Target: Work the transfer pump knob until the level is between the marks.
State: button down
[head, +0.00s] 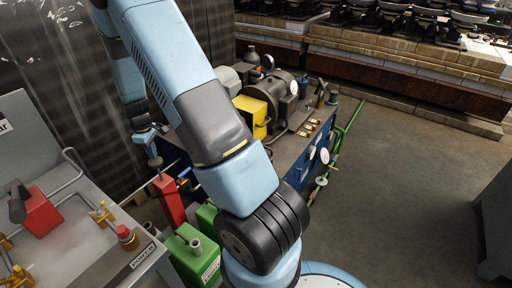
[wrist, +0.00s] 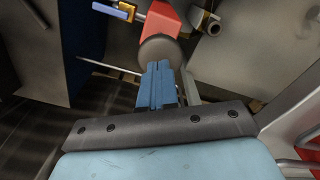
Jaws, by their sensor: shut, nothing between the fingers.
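In the wrist view, a grey-brown round knob (wrist: 160,50) sits at the end of a red body (wrist: 162,20). My gripper (wrist: 157,70) has its blue fingers together, with nothing held. The fingertips overlap the near edge of the knob in this view; I cannot tell whether they touch it. In the head view, my arm reaches over to the left and down, and my gripper (head: 153,158) hangs just above a red post (head: 168,200). The knob is not clear there. I cannot make out a level or its marks in either view.
A grey bench (head: 75,240) with brass valves and another red block (head: 40,215) stands at left. Green containers (head: 190,250) stand beside it. A workbench with a motor (head: 275,95) and yellow box (head: 252,115) is behind my arm. The floor (head: 400,170) at right is clear.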

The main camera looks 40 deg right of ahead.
aim_at(155, 162)
jog(key=shift+f, duration=2.65)
jog(key=shift+r, duration=4.2)
jog(key=shift+s+r, duration=0.1)
jog(key=shift+r, duration=0.6)
jog(key=shift+f, duration=2.2)
